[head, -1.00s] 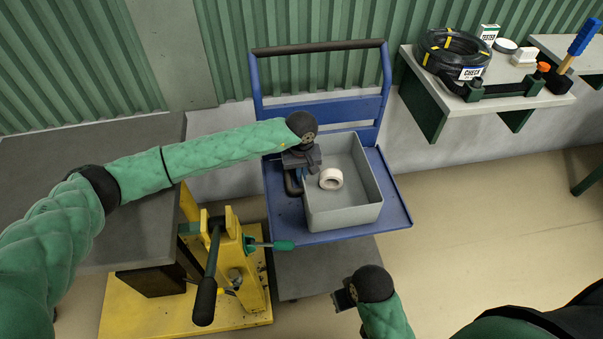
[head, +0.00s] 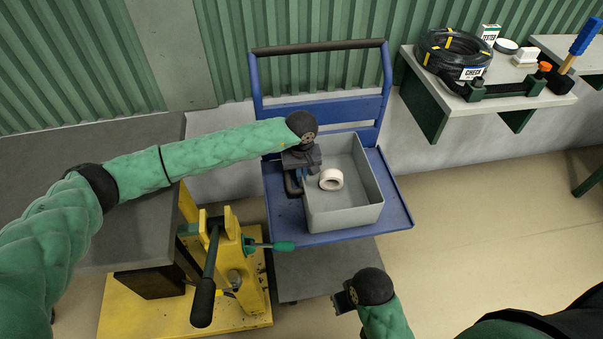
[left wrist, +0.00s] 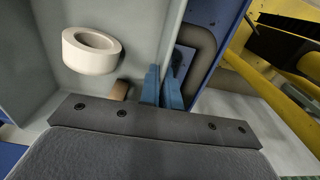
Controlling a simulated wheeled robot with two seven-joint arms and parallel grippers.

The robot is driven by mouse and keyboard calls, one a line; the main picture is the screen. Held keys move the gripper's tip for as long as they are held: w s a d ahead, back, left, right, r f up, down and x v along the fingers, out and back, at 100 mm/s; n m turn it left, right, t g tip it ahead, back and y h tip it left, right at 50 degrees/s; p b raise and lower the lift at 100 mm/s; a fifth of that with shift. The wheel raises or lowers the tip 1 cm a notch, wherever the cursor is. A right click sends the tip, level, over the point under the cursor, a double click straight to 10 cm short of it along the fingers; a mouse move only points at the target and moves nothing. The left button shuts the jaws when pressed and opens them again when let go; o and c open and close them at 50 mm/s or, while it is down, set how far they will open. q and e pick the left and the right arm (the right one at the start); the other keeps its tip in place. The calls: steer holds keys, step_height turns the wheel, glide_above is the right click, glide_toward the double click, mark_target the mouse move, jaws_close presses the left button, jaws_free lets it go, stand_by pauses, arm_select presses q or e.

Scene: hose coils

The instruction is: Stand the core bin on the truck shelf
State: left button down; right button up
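The core bin (head: 343,218) is a grey open-topped box. It appears to rest upright on the blue truck shelf (head: 398,216); its underside is hidden. A white tape roll (head: 331,179) lies inside and also shows in the left wrist view (left wrist: 92,52), near a small brown piece (left wrist: 121,90). My left gripper (head: 304,176) is at the bin's left wall. In the left wrist view its blue fingers (left wrist: 162,90) are close together, seemingly with the thin wall between them. My right gripper (head: 343,300) is low in front of the truck, away from the bin; its fingers are unclear.
A yellow press stand (head: 232,262) with a black lever is left of the truck, against a dark table (head: 150,215). A wall shelf (head: 515,103) at right holds a black hose coil (head: 452,52). The truck's handle (head: 318,46) rises behind. Floor at right is clear.

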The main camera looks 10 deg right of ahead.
arm_select(q)
steer(key=shift+f+b, duration=0.5)
steer(key=shift+b, duration=0.1)
stand_by(0.8)
steer(key=c, duration=1.5)
jaws_free()
steer(key=shift+c, duration=0.2)
steer(key=shift+f, duration=0.1)
steer(key=shift+r, duration=0.3)
steer(key=shift+r, duration=1.75)
steer(key=shift+r+p, duration=0.3)
steer(key=shift+r, duration=1.7)
